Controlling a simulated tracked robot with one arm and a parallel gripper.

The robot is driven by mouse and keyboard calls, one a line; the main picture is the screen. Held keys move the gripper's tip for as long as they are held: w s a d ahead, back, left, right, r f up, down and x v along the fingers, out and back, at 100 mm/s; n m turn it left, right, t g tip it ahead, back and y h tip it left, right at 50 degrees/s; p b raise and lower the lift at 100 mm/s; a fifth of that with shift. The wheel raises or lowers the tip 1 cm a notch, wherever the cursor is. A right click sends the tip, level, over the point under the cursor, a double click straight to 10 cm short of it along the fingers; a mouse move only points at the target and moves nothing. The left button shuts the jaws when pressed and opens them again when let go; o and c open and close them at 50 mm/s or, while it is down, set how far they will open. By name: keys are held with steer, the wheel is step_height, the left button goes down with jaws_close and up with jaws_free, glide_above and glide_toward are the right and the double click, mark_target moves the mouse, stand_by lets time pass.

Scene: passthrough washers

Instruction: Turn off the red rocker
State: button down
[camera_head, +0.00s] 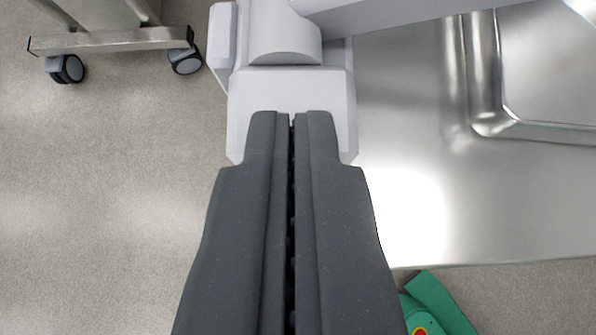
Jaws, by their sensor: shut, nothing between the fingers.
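My gripper (292,116) points up the picture in the middle of the view. Its two dark grey fingers lie side by side with only a thin dark seam between them, shut and empty. I cannot make out a red rocker. A small red spot (421,330) shows on a green object (440,302) at the bottom edge, right of my gripper. That object is cut off by the frame, and I cannot tell what the red spot is.
A shiny steel surface (410,170) with a recessed basin (550,80) fills the right side. A wheeled metal stand (110,42) is at top left. The speckled floor (100,200) on the left is clear. White parts lie beyond my fingertips.

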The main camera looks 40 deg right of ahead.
step_height(320, 180, up, 2)
steer(key=shift+w+r, duration=0.15)
steer(key=shift+r, duration=0.05)
steer(key=r+p+v, duration=0.1)
steer(key=v, duration=0.8)
steer(key=shift+w+d+r, duration=0.2)
steer(key=shift+d+r, duration=0.05)
